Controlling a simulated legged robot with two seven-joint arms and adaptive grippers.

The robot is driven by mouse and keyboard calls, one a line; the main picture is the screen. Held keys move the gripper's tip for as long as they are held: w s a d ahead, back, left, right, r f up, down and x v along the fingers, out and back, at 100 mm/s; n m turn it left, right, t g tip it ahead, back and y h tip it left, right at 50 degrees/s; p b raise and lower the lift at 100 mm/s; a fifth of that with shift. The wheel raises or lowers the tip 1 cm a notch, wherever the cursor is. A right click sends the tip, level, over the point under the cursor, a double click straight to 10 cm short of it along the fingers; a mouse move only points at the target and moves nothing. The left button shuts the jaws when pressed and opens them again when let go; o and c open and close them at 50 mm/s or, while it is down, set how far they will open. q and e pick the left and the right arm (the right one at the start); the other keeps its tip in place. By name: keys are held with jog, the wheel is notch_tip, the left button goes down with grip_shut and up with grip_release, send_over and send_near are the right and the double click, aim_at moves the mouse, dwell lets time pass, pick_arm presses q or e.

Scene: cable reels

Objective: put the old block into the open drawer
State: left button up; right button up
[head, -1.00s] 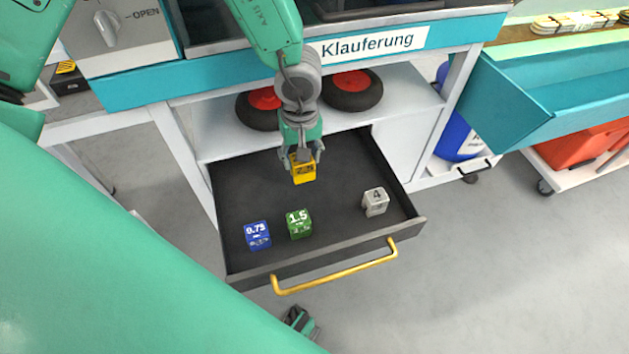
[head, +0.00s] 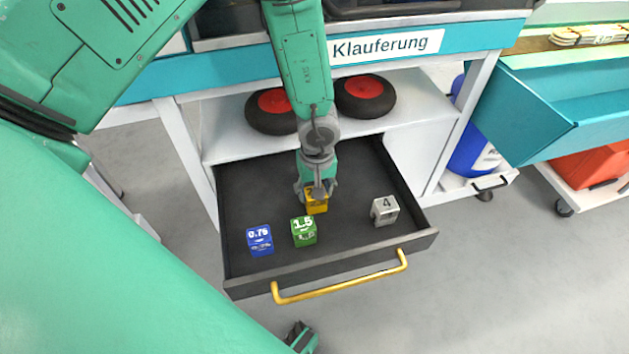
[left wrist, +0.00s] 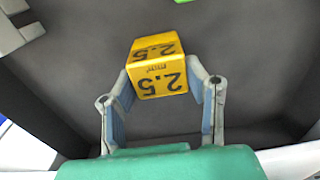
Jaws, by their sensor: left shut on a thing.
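The drawer (head: 262,190) is pulled open, with a dark floor and a yellow handle at its front. My left gripper (head: 316,192) reaches down into it and is shut on a yellow block (head: 317,206) marked 2.5. In the left wrist view, the yellow block (left wrist: 158,72) sits between the two fingertips (left wrist: 160,88). It is over the middle of the drawer, just behind the green block; I cannot tell whether it touches the floor. My right gripper is not in view.
In the drawer stand a blue block (head: 260,241) marked 0.75, a green block (head: 304,232) marked 1.5 and a grey block (head: 384,211) marked 4. Free floor lies behind and to the right. Red-hubbed wheels (head: 364,96) lie on the shelf above.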

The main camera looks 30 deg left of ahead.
pick_arm(q)
jog(key=shift+d+f, duration=0.1)
jog(key=shift+d, duration=0.05)
jog(key=o, duration=1.3)
jog(key=shift+a+f, duration=0.15)
jog(key=shift+a, duration=0.3)
jog(key=r+p, duration=0.1)
jog(key=r, duration=0.3)
jog(key=r+p, duration=0.2)
jog(key=r, duration=0.2)
jog(key=r+p, duration=0.1)
jog(key=r, duration=0.3)
jog(key=shift+d+r, duration=0.25)
jog(key=shift+d, duration=0.05)
jog(key=shift+d, duration=0.2)
jog(key=shift+s+a, duration=0.1)
